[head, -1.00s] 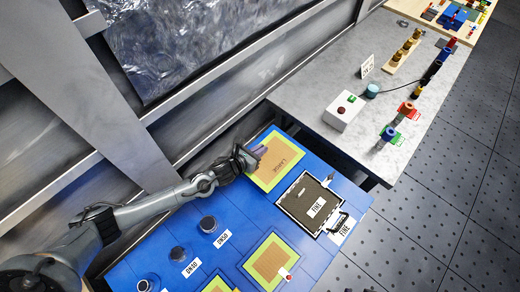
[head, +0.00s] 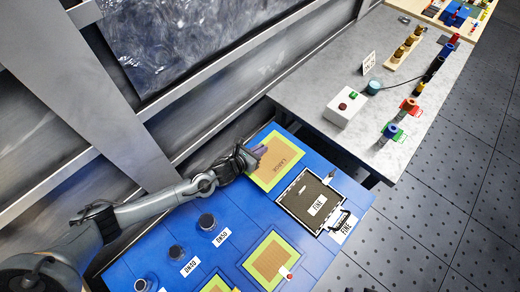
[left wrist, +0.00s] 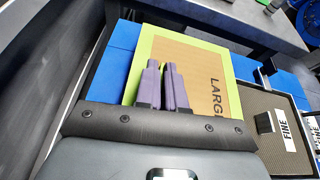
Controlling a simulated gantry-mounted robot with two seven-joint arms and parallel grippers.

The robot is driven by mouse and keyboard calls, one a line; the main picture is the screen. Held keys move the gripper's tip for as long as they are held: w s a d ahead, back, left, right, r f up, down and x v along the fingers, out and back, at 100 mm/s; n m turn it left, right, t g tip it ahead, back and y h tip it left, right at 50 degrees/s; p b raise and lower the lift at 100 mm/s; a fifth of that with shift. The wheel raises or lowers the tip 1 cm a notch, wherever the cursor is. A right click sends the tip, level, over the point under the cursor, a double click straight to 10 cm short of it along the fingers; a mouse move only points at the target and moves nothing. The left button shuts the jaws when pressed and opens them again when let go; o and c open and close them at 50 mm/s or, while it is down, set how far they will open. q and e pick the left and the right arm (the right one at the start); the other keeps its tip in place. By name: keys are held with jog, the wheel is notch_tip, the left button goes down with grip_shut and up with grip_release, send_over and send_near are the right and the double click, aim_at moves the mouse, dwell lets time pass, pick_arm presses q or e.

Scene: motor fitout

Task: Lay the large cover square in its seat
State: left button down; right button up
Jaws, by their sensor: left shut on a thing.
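The large cover (head: 277,162) is a brown square panel marked LARGE. It lies within a yellow-green square border, its seat (head: 256,182), at the far end of the blue bench. It also shows in the left wrist view (left wrist: 195,62), with the seat's green border (left wrist: 143,50) around it. My left gripper (head: 257,154) is over the cover's left part. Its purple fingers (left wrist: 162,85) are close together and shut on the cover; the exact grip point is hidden. I cannot tell whether the cover is fully flat. My right gripper is not in view.
A dark tray marked FINE (head: 302,191) lies right beside the seat. A smaller brown panel in a green border (head: 268,262) and several dark round pieces (head: 207,221) are nearer. A grey table (head: 300,92) with a white button box (head: 345,107) stands beyond. A metal wall runs along the left.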

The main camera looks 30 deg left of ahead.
pick_arm(q)
jog(key=shift+f, duration=0.3)
jog(key=shift+f+b, duration=0.75)
jog(key=shift+b, duration=0.1)
jog(key=shift+f+b, duration=0.5)
jog(key=shift+f, duration=0.25)
dwell(2.1)
jog(key=c, duration=1.2)
grip_release()
jog(key=shift+o, duration=0.2)
